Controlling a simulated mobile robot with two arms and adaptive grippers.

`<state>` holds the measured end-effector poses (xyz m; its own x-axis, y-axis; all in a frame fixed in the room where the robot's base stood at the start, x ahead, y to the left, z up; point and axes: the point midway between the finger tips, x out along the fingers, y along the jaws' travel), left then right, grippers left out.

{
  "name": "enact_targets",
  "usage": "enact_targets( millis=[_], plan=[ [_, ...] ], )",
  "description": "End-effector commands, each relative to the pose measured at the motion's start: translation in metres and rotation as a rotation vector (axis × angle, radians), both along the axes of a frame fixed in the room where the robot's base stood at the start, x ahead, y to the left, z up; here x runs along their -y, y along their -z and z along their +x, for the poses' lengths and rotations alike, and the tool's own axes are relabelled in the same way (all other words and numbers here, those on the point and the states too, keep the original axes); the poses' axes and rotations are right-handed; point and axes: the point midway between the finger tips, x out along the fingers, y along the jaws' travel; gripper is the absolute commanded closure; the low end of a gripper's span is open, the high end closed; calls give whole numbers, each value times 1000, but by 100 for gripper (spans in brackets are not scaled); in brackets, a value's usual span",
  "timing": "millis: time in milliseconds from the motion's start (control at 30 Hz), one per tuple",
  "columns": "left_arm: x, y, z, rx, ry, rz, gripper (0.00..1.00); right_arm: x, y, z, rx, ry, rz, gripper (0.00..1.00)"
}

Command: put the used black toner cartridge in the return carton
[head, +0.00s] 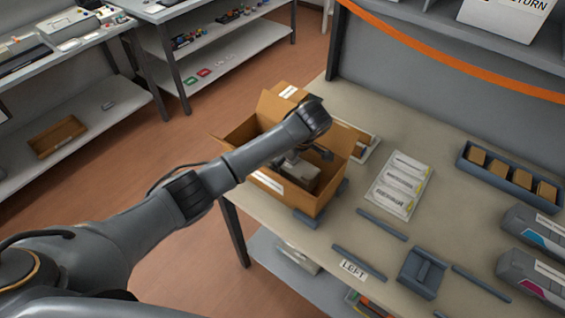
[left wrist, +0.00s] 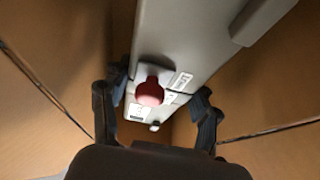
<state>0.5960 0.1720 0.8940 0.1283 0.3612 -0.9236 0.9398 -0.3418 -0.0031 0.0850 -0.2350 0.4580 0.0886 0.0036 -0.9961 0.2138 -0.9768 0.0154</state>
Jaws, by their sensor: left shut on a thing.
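The open brown return carton (head: 307,203) stands at the table's left edge with its flaps up. My left gripper (head: 308,158) reaches into it from above, mostly covered by my arm's wrist. It is shut on a grey cartridge (head: 297,174), which is inside the carton's walls. In the left wrist view the cartridge (left wrist: 178,42) lies between the two fingers (left wrist: 162,98), with a red round knob and small white labels on its end. Brown carton walls are on both sides. Whether the cartridge touches the carton floor is hidden. My right gripper is not in view.
Grey rails and a block (head: 423,272) lie near a "LEFT" label. Cartridges with cyan (head: 535,236) and magenta (head: 535,276) marks sit at right. A blue tray (head: 509,178) holds small brown boxes.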

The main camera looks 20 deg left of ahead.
Motion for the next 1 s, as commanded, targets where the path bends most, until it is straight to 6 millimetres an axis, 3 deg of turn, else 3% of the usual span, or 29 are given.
enact_targets(
  millis=[133, 500, 533, 600, 1000],
  plan=[
    [0, 13, 1, 3, 1, 0, 94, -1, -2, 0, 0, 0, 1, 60],
    [1, 18, 0, 1, 1, -2, 94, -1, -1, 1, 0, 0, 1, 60],
    [1, 18, 0, 0, 1, -1, 33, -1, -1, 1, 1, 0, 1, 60],
    [1, 18, 0, 0, 1, -1, 19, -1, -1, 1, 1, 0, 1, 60],
    [0, 14, 1, 3, 1, 0, 16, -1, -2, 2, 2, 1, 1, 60]
  ],
)
